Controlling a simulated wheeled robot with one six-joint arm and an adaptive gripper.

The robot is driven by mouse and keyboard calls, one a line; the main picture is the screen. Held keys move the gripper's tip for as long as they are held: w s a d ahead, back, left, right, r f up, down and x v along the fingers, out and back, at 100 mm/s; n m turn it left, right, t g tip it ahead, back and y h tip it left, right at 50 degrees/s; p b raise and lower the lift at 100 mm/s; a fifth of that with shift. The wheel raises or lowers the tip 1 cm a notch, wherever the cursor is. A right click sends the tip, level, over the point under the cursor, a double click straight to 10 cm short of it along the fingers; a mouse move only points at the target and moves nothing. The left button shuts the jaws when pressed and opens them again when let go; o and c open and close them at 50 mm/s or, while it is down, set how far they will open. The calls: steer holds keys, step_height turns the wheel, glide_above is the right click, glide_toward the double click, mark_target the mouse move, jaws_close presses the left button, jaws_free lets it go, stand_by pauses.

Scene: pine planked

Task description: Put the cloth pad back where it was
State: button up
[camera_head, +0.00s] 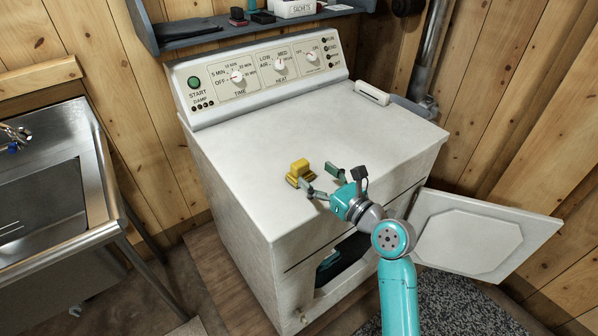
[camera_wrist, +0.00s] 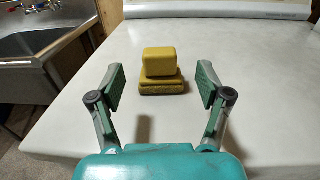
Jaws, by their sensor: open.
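A yellow cloth pad (camera_head: 299,170) with a raised block on a wider, layered base sits upright on the white top of the dryer (camera_head: 355,130), toward its front left. My gripper (camera_head: 316,178) is open and empty, low over the dryer top, just right of and in front of the pad. In the wrist view the pad (camera_wrist: 162,68) appears centred between the two spread fingers, with gaps on both sides. I cannot tell how far the fingertips reach along it.
The dryer's front door (camera_head: 485,232) hangs open to the right. A small white bar-shaped item (camera_head: 372,93) lies at the dryer's back right. A blue shelf (camera_head: 200,33) with small boxes is above the panel. A metal sink (camera_head: 50,195) stands left. Most of the dryer top is clear.

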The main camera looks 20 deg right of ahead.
mark_target(304, 166)
steer(key=shift+f+x, duration=0.1)
steer(key=shift+x, duration=1.6)
steer(key=shift+f+x, duration=0.15)
steer(key=shift+x, duration=1.55)
steer(key=c, duration=1.3)
step_height(304, 166, up, 9)
steer(key=shift+r, duration=0.15)
steer(key=shift+c, duration=0.2)
steer(key=shift+r+m+h, duration=0.3)
steer(key=shift+r+h, duration=0.15)
steer(key=shift+h, duration=0.05)
steer(key=shift+t, duration=0.3)
steer(key=shift+d+f, duration=0.1)
steer(key=shift+f, duration=4.85)
